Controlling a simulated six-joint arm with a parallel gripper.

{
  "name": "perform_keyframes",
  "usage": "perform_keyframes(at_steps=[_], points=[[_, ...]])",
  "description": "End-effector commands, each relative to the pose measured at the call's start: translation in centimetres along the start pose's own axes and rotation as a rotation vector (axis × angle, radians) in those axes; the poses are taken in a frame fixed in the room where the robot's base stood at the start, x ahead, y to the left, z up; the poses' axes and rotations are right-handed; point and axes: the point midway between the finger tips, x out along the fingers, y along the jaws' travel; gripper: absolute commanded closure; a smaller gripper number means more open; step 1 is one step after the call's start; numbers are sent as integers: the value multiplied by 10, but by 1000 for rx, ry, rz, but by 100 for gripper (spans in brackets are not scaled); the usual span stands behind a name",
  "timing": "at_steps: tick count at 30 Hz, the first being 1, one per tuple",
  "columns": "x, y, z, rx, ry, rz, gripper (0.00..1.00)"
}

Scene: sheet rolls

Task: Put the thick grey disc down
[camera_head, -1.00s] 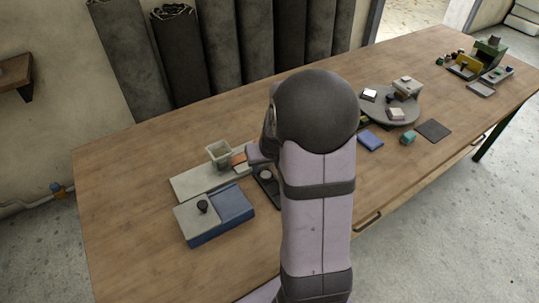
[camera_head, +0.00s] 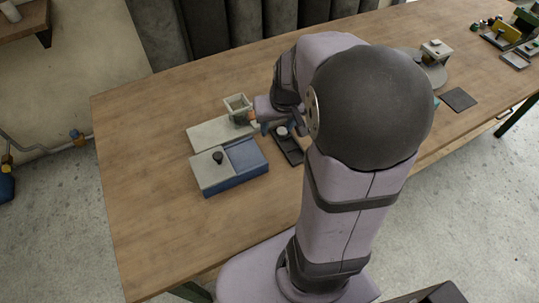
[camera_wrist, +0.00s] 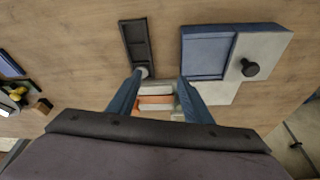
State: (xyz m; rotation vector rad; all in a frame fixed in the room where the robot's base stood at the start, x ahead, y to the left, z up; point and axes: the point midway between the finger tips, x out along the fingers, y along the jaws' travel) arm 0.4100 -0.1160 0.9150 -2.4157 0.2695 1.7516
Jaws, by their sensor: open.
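A light grey disc (camera_head: 282,131) sits at one end of a narrow dark tray (camera_head: 292,151). In the wrist view the disc (camera_wrist: 143,71) is at the near end of the dark tray (camera_wrist: 135,42), beside my left fingertip and partly hidden by it. My gripper (camera_wrist: 158,76) is open, with its two blue fingers spread apart and nothing clamped between them. An orange block (camera_wrist: 155,101) and a pale block (camera_wrist: 155,88) show in the gap beyond the fingers. In the head view my arm hides most of the gripper.
A blue and grey box with a black knob (camera_head: 218,157) stands left of the tray, next to a pale slab (camera_head: 205,134). A square grey cup (camera_head: 238,106) stands behind. The table's left part is clear. A round stand (camera_head: 432,70) is at the right.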

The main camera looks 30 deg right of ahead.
Motion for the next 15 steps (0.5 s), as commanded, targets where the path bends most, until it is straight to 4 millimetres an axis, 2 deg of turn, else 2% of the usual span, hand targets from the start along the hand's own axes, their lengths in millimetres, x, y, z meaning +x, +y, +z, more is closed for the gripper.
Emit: perform_keyframes(at_steps=[1, 3, 6, 9, 12, 15], points=[[1, -19, 19, -36, -39, -15, 54], [2, -42, 50, -83, -103, -29, 54], [0, -65, 94, -146, -190, -37, 54], [-2, -77, 130, -198, -258, -35, 54], [-4, -82, 152, -229, -301, -28, 54], [-5, -82, 160, -238, -315, -24, 54]])
